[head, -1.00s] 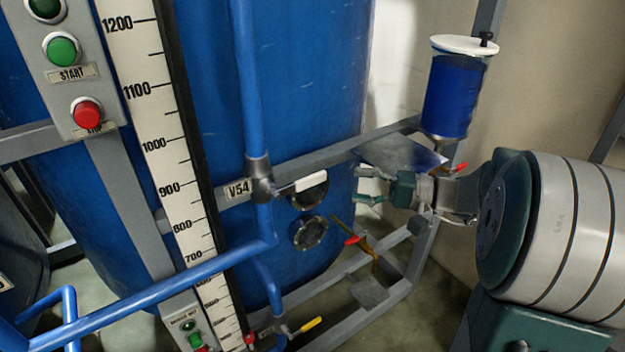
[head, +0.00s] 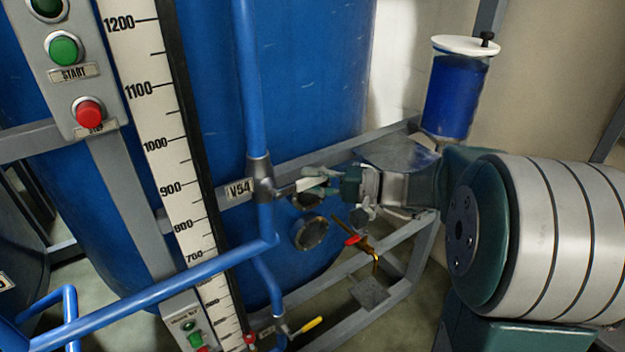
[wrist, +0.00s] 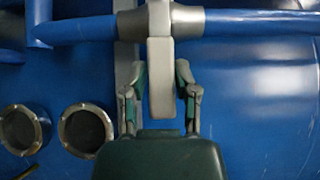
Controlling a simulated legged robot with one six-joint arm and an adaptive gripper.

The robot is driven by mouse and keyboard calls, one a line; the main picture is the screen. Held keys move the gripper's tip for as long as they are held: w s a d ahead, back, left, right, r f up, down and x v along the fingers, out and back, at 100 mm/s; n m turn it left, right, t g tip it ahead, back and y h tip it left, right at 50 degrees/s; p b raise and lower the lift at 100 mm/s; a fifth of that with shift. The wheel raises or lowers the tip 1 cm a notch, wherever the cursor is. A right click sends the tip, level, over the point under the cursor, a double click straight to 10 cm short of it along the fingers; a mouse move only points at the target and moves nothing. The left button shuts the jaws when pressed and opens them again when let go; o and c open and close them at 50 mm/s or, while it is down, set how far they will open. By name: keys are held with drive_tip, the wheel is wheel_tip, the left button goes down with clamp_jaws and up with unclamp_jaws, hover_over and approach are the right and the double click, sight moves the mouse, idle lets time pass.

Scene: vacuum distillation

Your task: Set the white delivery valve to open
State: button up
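The white delivery valve handle (head: 305,185) sticks out to the right from the valve body (head: 261,180) on the vertical blue pipe, beside the V54 label (head: 239,189). It lies crosswise to the pipe. My gripper (head: 318,182) is at the handle's outer part and hides some of it. In the wrist view the handle (wrist: 161,70) hangs down from the valve body (wrist: 160,22) between the two fingers of my gripper (wrist: 161,92). The fingers are apart, with a gap on each side of the handle.
A blue tank (head: 300,80) stands behind the pipe, with a round port (head: 310,232) below my gripper. A red-handled valve (head: 353,240) and a yellow-handled valve (head: 312,324) sit lower. The level scale (head: 165,150) and button panel (head: 70,70) are at left.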

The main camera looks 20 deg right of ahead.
sight(299, 181)
clamp_jaws()
drive_tip(key=shift+r+n, duration=0.25)
drive_tip(key=shift+n, duration=0.05)
drive_tip(key=r+n+h, duration=0.1)
drive_tip(key=r+n+g+h, duration=0.1)
drive_tip(key=shift+s+a+r+h, duration=0.1)
drive_tip(key=shift+s+a+h, duration=0.1)
drive_tip(key=shift+h, duration=0.2)
drive_tip(key=r+n+h, duration=0.1)
drive_tip(key=a+r+n+h, duration=0.1)
drive_tip(key=h, duration=0.1)
drive_tip(key=shift+s+a+r, duration=0.2)
drive_tip(key=shift+s+a+r+n+h, duration=0.15)
drive_tip(key=shift+a+r+n+h, duration=0.3)
drive_tip(key=shift+n+h, duration=0.35)
drive_tip(key=shift+s+a+r+n+h, duration=0.15)
drive_tip(key=shift+a+n+h, duration=0.1)
drive_tip(key=shift+a+h, duration=0.25)
drive_tip(key=shift+s+a+r+n+h, duration=0.15)
drive_tip(key=shift+a+n+h, duration=0.15)
drive_tip(key=shift+h, duration=0.4)
drive_tip(key=shift+s+a+r+n+t+h, duration=0.15)
drive_tip(key=shift+a+n+t+h, duration=0.1)
drive_tip(key=shift+a+h, duration=0.2)
drive_tip(key=shift+s+a+r+n+t+h, duration=0.1)
drive_tip(key=shift+a+n+t+h, duration=0.1)
drive_tip(key=shift+a+h, duration=0.25)
drive_tip(key=shift+s+a+f+n+h, duration=0.1)
drive_tip(key=shift+a+n+h, duration=0.2)
drive_tip(key=shift+h, duration=0.3)
